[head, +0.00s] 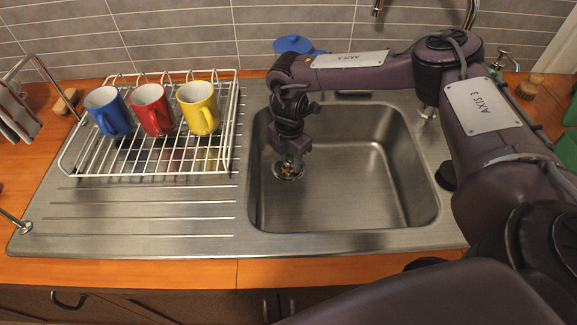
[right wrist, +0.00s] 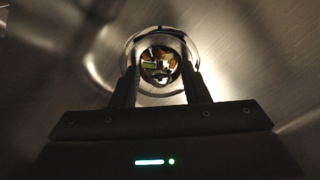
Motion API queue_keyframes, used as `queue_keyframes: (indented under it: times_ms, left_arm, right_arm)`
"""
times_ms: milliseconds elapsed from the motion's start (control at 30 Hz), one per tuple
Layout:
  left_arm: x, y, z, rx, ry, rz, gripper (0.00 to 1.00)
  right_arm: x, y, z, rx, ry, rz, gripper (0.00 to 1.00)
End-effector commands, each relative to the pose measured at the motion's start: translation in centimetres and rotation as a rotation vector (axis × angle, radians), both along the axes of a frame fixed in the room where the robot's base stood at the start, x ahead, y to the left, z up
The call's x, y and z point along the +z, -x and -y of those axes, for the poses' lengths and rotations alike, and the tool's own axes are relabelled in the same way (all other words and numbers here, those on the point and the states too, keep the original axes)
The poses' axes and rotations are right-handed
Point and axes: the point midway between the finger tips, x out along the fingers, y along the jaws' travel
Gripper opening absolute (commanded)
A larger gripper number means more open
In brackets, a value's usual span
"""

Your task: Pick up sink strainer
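The sink strainer (head: 288,171) sits in the drain at the left part of the sink floor and holds bits of coloured food waste. In the right wrist view the strainer (right wrist: 160,66) shows as a round metal basket between the finger ends. My right gripper (head: 293,160) points down into the sink just over the strainer and partly covers it. Its two fingers (right wrist: 160,78) are apart, one on each side of the strainer, with no clear grip on it. Whether the fingertips touch the rim cannot be told. My left gripper is not in view.
The steel sink basin (head: 375,205) has walls around my right gripper. A white dish rack (head: 150,172) with blue, red and yellow mugs stands to the left. A blue object (head: 293,44) lies behind the sink. The right part of the basin is clear.

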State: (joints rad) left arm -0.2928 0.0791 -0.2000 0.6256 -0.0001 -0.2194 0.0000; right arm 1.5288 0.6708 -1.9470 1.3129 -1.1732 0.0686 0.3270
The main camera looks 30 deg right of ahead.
Motion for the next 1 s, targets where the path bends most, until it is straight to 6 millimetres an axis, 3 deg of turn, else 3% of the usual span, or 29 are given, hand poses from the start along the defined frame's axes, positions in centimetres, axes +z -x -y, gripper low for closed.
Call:
queue_keyframes:
  times_ms: [33, 300, 667, 867, 1000]
  left_arm:
    - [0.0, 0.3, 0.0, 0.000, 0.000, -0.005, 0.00]
    - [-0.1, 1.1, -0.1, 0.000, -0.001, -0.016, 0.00]
    - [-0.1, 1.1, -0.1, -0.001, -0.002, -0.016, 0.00]
    - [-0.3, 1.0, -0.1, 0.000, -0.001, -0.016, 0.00]
    - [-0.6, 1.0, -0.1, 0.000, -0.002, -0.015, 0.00]
  right_arm:
    - [0.0, 0.0, 0.0, 0.000, 0.000, 0.000, 0.34]
    - [0.0, 0.0, 0.0, 0.000, 0.000, 0.000, 0.00]
    - [0.5, -0.1, 0.0, -0.001, 0.000, 0.001, 0.00]
    - [2.6, -0.1, 0.0, -0.001, -0.001, 0.003, 0.00]
    - [5.4, -0.2, 0.0, 0.000, -0.003, 0.005, 0.00]
